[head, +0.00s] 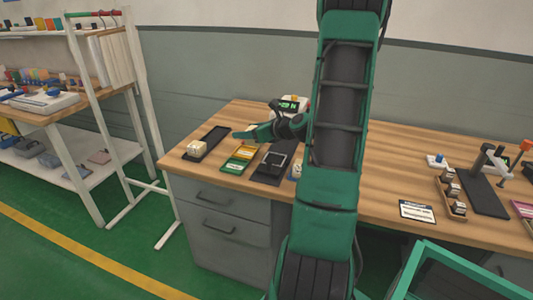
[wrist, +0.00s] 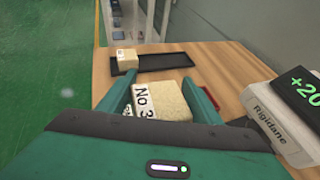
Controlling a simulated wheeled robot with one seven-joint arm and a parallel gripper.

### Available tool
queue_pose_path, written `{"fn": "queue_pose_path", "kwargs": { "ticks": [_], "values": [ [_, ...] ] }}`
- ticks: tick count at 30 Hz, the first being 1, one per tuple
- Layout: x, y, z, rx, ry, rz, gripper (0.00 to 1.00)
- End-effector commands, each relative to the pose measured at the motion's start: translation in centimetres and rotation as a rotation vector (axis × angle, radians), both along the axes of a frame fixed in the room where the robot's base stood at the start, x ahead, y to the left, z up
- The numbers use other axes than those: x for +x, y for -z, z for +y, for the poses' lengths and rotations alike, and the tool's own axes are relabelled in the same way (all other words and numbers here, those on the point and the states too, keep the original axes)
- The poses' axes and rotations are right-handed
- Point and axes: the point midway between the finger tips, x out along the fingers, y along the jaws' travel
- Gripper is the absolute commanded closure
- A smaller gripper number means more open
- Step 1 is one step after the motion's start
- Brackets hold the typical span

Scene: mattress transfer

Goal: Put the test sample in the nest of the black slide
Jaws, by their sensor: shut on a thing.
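My gripper (head: 244,132) is over the desk's left part, pointing left. In the wrist view my gripper (wrist: 160,96) is shut on a beige, grainy block, the test sample (wrist: 174,102), with a "No 3" label partly cut off by a finger. In the head view the sample is mostly hidden by the gripper. A black slide (head: 268,174) with a grey square frame, seemingly its nest (head: 276,160), lies on the desk to the right of and nearer than the gripper. The sample is apart from it. The wrist view does not clearly show this slide.
A long black tray (head: 213,137) with another beige block (head: 197,147) at its near end lies left. Coloured cards (head: 239,158) lie between tray and slide. A white device (head: 290,103) with a green display stands behind; it fills the wrist view's right (wrist: 285,125).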

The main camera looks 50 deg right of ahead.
Motion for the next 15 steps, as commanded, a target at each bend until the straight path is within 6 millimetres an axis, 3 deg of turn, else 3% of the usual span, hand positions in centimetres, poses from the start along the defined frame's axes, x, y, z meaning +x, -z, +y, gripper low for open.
{"fn": "queue_pose_path", "kwargs": {
  "ticks": [9,15],
  "values": [
    [-3.4,3.7,-5.0,0.002,0.003,0.001,0.63],
    [-4.2,4.5,-6.2,0.000,0.000,-0.001,0.63]
  ]
}}
